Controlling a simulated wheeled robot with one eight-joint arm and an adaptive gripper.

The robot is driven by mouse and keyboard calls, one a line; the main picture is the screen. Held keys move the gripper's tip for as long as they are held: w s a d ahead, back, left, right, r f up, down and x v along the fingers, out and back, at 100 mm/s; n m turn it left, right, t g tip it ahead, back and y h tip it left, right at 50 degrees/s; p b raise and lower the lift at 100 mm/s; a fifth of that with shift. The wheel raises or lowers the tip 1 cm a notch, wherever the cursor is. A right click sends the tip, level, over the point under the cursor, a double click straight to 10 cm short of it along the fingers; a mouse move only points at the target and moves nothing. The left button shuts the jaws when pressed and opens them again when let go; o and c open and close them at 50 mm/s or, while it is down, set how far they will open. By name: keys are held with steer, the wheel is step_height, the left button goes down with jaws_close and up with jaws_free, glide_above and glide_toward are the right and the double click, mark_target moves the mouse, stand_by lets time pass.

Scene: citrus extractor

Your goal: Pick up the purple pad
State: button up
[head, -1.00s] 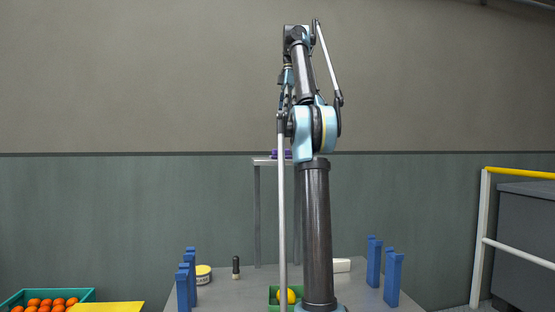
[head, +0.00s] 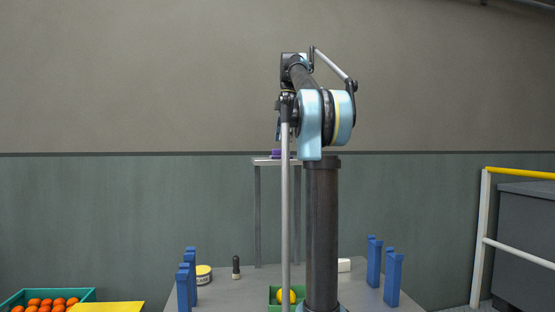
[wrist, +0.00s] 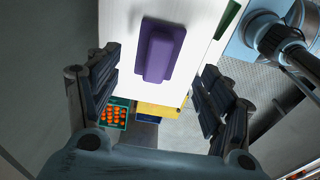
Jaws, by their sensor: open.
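The purple pad (wrist: 160,52) lies on a white raised shelf (wrist: 120,25) in the wrist view. It is a rounded purple block on a wider, thin purple base. In the head view the pad (head: 276,154) shows as a small purple strip on the shelf top (head: 262,162), partly hidden by my arm. My gripper (wrist: 160,70) is open and empty, with its dark fingers on either side of the pad in the picture. The gap between the fingers and the pad cannot be told exactly. In the head view my gripper is mostly hidden behind my arm.
A green crate of oranges (head: 50,301) stands at left. A railing (head: 520,172) stands at right.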

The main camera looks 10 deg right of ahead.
mark_target(281, 150)
steer(key=shift+w+a+f, duration=0.1)
steer(key=shift+a+f, duration=0.05)
steer(key=shift+f, duration=0.75)
steer(key=shift+w+a+f, duration=0.1)
steer(key=shift+a+f, duration=0.05)
steer(key=shift+f, duration=0.75)
steer(key=shift+w+a+f, duration=0.1)
steer(key=shift+a+f, duration=0.05)
steer(key=shift+f, duration=0.75)
steer(key=c, duration=1.2)
steer(key=shift+c, duration=0.2)
step_height(281, 150, up, 10)
